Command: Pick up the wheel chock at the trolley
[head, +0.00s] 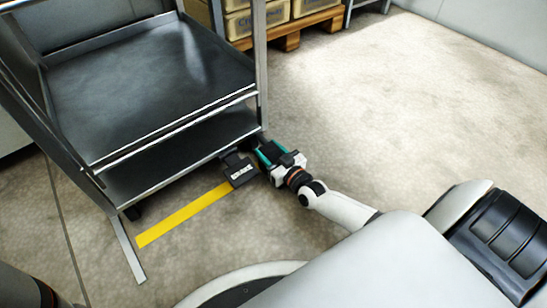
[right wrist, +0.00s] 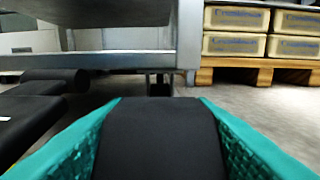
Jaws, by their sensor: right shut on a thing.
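My right gripper (head: 270,152) is low by the near right corner of the metal trolley (head: 185,122). Its teal fingers (right wrist: 158,130) are shut on a black block, the wheel chock (right wrist: 160,142), which fills the space between them in the right wrist view. In the head view the chock is mostly hidden by the gripper. I cannot tell whether it touches the floor. My left gripper is not in view.
A black pedal marked BRAKE (head: 239,171) sits just left of my right gripper. A yellow floor stripe (head: 185,214) runs beside the trolley. A wooden pallet with crates (head: 290,38) stands behind. The floor to the right (head: 400,100) is clear.

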